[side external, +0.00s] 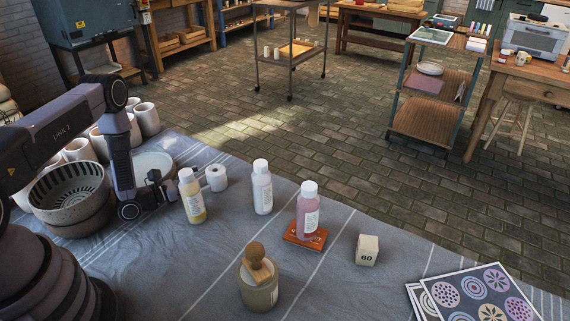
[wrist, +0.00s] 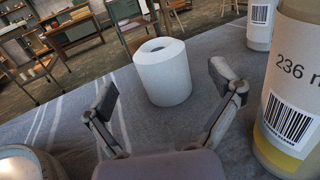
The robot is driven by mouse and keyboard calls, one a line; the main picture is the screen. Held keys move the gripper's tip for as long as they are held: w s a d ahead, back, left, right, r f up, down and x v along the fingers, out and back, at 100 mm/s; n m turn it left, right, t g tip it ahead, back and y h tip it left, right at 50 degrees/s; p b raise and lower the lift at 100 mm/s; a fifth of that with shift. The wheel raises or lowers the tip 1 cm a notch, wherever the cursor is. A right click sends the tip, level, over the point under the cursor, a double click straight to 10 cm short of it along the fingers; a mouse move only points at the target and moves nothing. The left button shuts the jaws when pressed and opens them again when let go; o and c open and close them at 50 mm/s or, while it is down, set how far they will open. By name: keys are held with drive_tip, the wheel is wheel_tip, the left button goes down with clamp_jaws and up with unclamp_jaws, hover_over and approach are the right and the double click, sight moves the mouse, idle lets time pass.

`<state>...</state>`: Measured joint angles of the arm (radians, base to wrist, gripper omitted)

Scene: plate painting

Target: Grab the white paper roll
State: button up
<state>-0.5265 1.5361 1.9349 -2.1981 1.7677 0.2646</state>
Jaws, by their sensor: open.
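The white paper roll (side external: 216,177) stands upright on the cloth-covered table, behind the yellow bottle in the side view. In the wrist view the roll (wrist: 162,72) is just ahead, near the middle, with its dark core hole showing on top. My gripper (wrist: 170,88) is open, with one finger on each side of the view and the roll beyond the fingertips. The fingers do not appear to touch the roll. In the side view my gripper (side external: 163,187) is low over the table, left of the roll and partly hidden by the yellow bottle.
A yellow bottle (side external: 192,197) is close on the right of my gripper in the wrist view. A white bottle (side external: 262,188) and a pink bottle (side external: 307,212) stand farther right. A patterned bowl (side external: 72,197) and several white cups (side external: 147,119) are on the left.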

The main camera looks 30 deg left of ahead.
sight(216, 170)
drive_tip(key=x, duration=0.4)
drive_tip(key=shift+w+d, duration=0.1)
drive_tip(key=shift+w, duration=0.15)
drive_tip(key=shift+r, duration=0.1)
drive_tip(key=shift+c, duration=0.3)
drive_tip(key=c, duration=1.3)
drive_tip(key=shift+o, duration=0.2)
